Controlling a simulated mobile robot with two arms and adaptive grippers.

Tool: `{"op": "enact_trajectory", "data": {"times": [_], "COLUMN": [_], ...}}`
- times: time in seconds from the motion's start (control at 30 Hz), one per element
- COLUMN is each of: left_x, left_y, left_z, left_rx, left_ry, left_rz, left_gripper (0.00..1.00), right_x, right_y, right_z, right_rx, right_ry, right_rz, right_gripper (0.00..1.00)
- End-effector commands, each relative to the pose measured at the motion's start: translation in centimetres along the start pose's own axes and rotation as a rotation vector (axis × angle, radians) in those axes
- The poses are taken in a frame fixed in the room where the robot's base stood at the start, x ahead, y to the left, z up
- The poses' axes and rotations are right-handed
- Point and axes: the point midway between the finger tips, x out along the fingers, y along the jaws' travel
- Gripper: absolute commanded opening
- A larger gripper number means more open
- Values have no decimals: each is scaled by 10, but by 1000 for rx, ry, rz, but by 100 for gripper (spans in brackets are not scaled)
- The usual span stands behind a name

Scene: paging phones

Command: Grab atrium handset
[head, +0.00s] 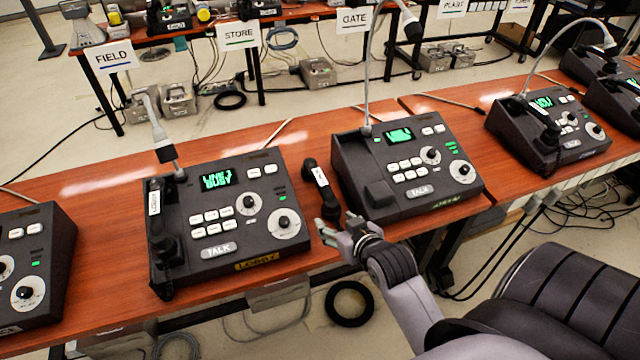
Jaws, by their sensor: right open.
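A black handset (320,180) with a white label lies on the wooden desk, off its cradle, between two paging consoles. Its label is too small to read. The console (412,158) to its right has an empty cradle at its left side and a green front tag that I cannot read clearly, so I cannot confirm it is the atrium one. My right gripper (338,228) is open and empty, close to the near end of the loose handset. I cannot tell whether they touch. My left gripper is out of view.
The LOBBY console (222,212) stands to the left with its handset (160,235) cradled and its screen showing busy. Another console (553,130) stands to the right. Gooseneck microphones rise behind the consoles. Cables hang below the desk's front edge.

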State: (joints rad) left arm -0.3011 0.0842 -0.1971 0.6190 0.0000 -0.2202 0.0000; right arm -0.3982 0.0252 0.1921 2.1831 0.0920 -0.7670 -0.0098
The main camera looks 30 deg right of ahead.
Motion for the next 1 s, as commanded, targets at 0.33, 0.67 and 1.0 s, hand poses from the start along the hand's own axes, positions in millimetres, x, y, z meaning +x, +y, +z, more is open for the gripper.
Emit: {"op": "enact_trajectory", "data": {"times": [0.33, 0.67, 1.0], "left_x": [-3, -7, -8], "left_y": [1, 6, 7], "left_z": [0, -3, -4], "left_rx": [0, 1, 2], "left_ry": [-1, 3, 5], "left_rz": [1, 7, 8], "left_gripper": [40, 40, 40], "right_x": [24, 90, 123], "right_y": [28, 32, 34], "right_z": [-43, -52, -56], "right_rx": [46, 44, 43], "right_ry": [155, 151, 150], "right_rz": [51, 51, 51], "right_gripper": [53, 53, 53]}}
